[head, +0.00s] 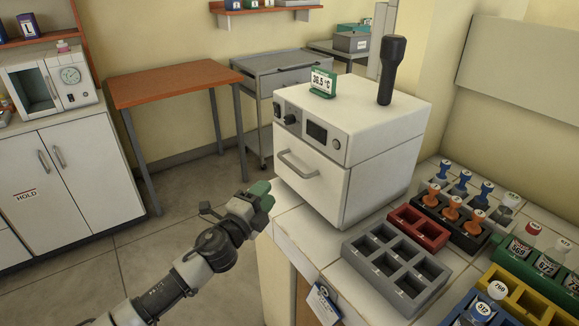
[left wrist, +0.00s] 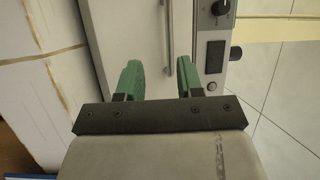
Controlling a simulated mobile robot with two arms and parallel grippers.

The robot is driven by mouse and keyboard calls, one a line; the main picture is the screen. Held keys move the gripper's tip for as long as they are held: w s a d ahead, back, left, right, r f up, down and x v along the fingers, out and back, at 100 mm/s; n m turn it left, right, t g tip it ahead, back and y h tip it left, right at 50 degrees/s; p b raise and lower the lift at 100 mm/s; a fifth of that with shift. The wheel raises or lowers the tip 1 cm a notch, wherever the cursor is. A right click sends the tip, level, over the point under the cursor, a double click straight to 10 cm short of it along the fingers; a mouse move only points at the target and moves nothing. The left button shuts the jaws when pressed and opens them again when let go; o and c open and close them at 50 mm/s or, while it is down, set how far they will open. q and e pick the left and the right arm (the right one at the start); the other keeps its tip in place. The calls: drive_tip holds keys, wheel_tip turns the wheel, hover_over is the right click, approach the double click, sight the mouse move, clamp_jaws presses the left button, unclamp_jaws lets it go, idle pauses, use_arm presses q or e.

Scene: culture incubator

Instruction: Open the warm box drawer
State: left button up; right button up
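The warm box (head: 365,130) is a white cabinet on the tiled counter, with a dark display and knobs on its upper front. Its drawer (head: 308,187) below looks shut and carries a horizontal grey bar handle (head: 298,164). My left gripper (head: 262,196) is in front of and below the drawer, apart from the handle. In the left wrist view its two green fingers (left wrist: 160,80) stand apart with nothing between them. The handle (left wrist: 168,40) shows beyond the fingertips there, running up the picture, with the drawer front (left wrist: 125,35) behind. My right gripper is in neither view.
A grey rack (head: 395,262), a red rack (head: 418,227) and a yellow rack (head: 528,293) stand on the counter right of the box. A temperature sign (head: 322,82) and a black upright tool (head: 391,70) are on top. Floor left of the counter is free.

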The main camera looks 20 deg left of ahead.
sight(289, 162)
use_arm(q)
drive_tip(key=x, duration=0.7)
drive_tip(key=r+x, duration=0.1)
drive_tip(key=x, duration=0.2)
drive_tip(key=shift+w+d+r+p, duration=0.15)
drive_tip(key=shift+d+p, duration=0.1)
drive_tip(key=shift+p, duration=0.15)
clamp_jaws()
